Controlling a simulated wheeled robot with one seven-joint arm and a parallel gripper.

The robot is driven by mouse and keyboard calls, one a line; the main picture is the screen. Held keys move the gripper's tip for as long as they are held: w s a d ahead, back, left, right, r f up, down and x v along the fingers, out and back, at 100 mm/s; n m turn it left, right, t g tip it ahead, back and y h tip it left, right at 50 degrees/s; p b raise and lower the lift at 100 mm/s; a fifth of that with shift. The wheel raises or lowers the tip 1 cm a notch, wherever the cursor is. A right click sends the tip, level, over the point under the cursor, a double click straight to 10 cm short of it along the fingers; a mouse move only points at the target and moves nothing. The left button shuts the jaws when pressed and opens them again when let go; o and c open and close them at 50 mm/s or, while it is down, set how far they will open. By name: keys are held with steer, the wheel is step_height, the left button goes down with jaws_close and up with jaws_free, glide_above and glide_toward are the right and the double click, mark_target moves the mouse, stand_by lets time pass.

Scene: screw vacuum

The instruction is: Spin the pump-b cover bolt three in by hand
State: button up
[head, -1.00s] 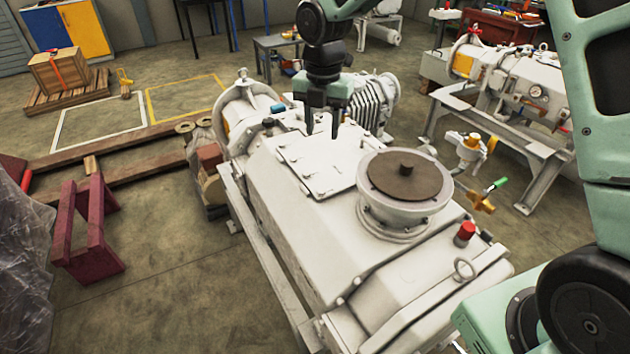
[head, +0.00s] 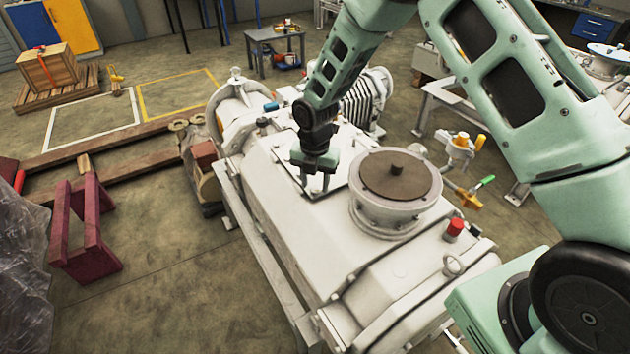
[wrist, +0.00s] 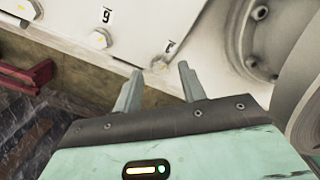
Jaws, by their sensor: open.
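The pale grey cover plate (head: 352,146) lies on top of the large white pump (head: 270,215), partly hidden by my arm in the head view. My gripper (head: 315,186) points down over the plate's near part. In the wrist view my gripper (wrist: 158,72) is open, its two fingers apart. A small bolt (wrist: 159,66) shows between and just beyond the fingertips, beside a partly readable tag (wrist: 170,46). I cannot tell whether the fingers touch it. Another bolt (wrist: 95,38) sits by a tag marked 6 (wrist: 103,14). I cannot make out a tag marked 3.
A round flanged port (head: 398,185) with a brown disc rises right of the cover. A red cap (head: 454,229) and a lifting eye (head: 453,265) stand nearer. A maroon trestle (head: 85,225) is on the floor at left. In the wrist view the flange (wrist: 262,40) is close at right.

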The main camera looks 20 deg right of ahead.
steer(key=shift+f, duration=0.6)
jaws_close()
steer(key=shift+m, duration=0.3)
